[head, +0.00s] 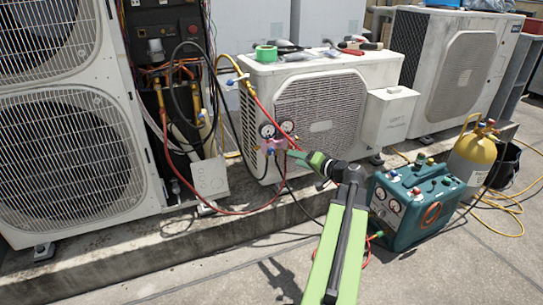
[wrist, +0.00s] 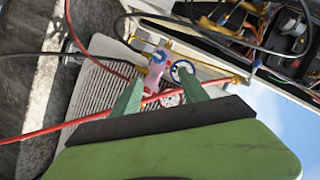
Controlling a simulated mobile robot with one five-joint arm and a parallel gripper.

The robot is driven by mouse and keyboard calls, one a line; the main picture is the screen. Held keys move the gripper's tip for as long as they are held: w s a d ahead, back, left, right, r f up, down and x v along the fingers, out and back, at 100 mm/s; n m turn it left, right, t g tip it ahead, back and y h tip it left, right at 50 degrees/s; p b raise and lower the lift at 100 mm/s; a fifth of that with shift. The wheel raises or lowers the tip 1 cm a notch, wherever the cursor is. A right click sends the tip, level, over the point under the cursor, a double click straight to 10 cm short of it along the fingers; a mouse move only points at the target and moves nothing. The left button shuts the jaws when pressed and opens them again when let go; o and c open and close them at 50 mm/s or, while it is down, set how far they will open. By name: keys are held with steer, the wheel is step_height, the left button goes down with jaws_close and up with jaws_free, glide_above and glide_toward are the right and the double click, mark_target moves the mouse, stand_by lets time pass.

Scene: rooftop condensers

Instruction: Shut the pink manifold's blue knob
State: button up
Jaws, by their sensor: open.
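The pink manifold (head: 279,144) hangs in front of the middle condenser, with two round gauges above it. In the wrist view the manifold (wrist: 154,74) shows between and beyond my fingertips. Its blue knob (wrist: 157,57) is at the manifold's upper end there; in the head view the knob (head: 269,151) is small, at the left end. My gripper (head: 291,154) is open, just right of the manifold in the head view. Its two green fingers also show in the wrist view (wrist: 160,77), pointing at the manifold. I cannot tell whether they touch it.
Red, yellow and black hoses run around the manifold; a red hose (wrist: 60,130) crosses the wrist view near my fingers. A teal recovery machine (head: 416,203) and a yellow cylinder (head: 472,158) stand at right. An opened electrical unit (head: 170,50) stands at left. Front paving is mostly clear.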

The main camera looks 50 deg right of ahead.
mark_target(274, 152)
steer(key=b+x, duration=0.3)
steer(key=x, duration=1)
steer(key=shift+w+d+f, duration=0.1)
steer(key=shift+w+f, duration=0.15)
steer(key=shift+w, duration=0.1)
steer(key=shift+w+f, duration=0.1)
steer(key=shift+w, duration=0.5)
